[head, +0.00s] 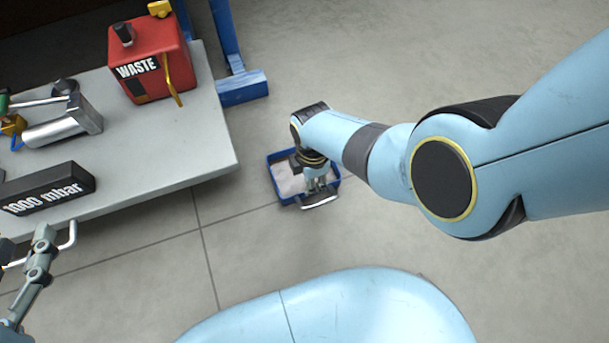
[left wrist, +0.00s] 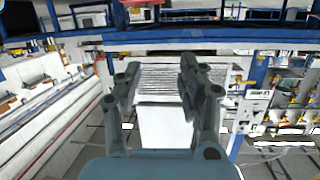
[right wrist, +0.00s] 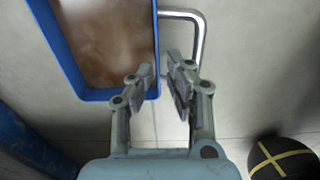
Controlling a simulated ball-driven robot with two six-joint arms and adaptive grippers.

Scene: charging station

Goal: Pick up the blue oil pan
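The blue oil pan (head: 271,165) sits on the floor right of the table, with brownish content and a metal handle (head: 320,202) on its near side. My right gripper (head: 318,186) is over the pan near the handle. In the right wrist view, my right gripper (right wrist: 160,75) is open, its fingertips apart near the pan's blue rim (right wrist: 60,50); the handle (right wrist: 199,38) lies right of the rim, partly behind the right finger. I cannot tell whether they touch. My left gripper (left wrist: 159,75) is open and empty, at the head view's lower left edge.
The table (head: 165,150) holds a red waste canister (head: 150,62), a black 1000 mbar box (head: 48,188) and a metal cylinder (head: 58,128). A blue post foot (head: 243,88) stands behind the pan. The floor right of and in front of the pan is clear.

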